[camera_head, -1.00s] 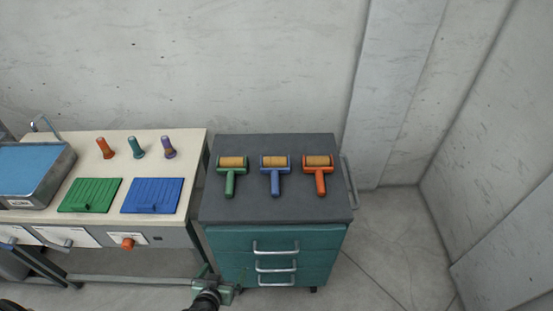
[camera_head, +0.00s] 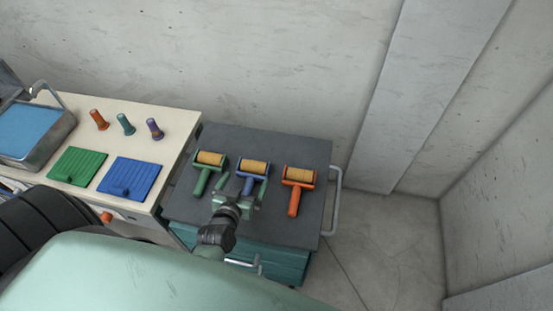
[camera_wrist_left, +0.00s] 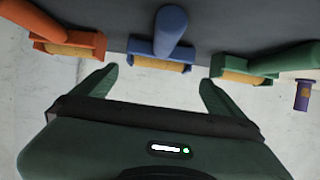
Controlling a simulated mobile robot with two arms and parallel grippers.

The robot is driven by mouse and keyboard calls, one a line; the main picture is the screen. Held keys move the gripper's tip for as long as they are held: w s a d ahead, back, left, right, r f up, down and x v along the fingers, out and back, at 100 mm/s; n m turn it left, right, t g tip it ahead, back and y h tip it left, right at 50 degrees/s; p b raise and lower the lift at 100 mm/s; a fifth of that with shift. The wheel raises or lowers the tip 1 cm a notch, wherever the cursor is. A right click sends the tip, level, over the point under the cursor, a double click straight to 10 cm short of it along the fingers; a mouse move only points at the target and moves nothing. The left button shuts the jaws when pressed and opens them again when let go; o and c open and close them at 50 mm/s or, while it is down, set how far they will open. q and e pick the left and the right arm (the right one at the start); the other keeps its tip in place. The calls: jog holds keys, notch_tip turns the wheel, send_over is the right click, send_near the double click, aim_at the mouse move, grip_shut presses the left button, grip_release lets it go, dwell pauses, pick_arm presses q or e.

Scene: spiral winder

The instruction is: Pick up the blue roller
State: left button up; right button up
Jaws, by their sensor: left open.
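The blue roller (camera_head: 253,167), with a tan drum and a blue handle, lies on the dark top of the teal drawer cabinet (camera_head: 320,165), between the green and orange rollers. My left gripper (camera_head: 241,186) is open at its near side, over the handle, and hides part of it. In the left wrist view the blue roller (camera_wrist_left: 168,46) appears ahead of and between the spread fingers of the left gripper (camera_wrist_left: 156,76). No contact can be made out. My right gripper is not in view.
The green roller (camera_head: 209,164) and orange roller (camera_head: 297,182) lie close on either side. To the left, a pale workbench (camera_head: 185,118) carries green and blue panels, several small handles and a blue-filled tray (camera_head: 30,130). A cabinet rail (camera_head: 334,200) stands on the right.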

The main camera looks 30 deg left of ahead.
aim_at(255, 162)
pick_arm(q)
jog(key=shift+w+d+f+b, duration=0.1)
jog(key=shift+w+f+b, duration=0.25)
jog(key=shift+w, duration=0.3)
jog(key=shift+w+d+f+b, duration=0.1)
jog(key=shift+w+f+b, duration=0.15)
jog(key=shift+w+b, duration=0.3)
jog(key=shift+w+a+f+b, duration=0.25)
jog(key=shift+w+a+b, duration=0.2)
jog(key=shift+w+b, duration=0.15)
jog(key=shift+w+a+f+b, duration=0.25)
jog(key=shift+w+a+b, duration=0.2)
jog(key=shift+w, duration=0.1)
jog(key=shift+w+f, duration=0.1)
jog(key=shift+w, duration=0.2)
jog(key=b+x, duration=0.4)
jog(key=x, duration=0.1)
jog(key=shift+w+f, duration=0.1)
jog(key=shift+w, duration=0.25)
jog(key=shift+w+b, duration=0.2)
jog(key=shift+b, duration=0.1)
jog(key=shift+c, duration=0.7)
jog(key=c, duration=1.4)
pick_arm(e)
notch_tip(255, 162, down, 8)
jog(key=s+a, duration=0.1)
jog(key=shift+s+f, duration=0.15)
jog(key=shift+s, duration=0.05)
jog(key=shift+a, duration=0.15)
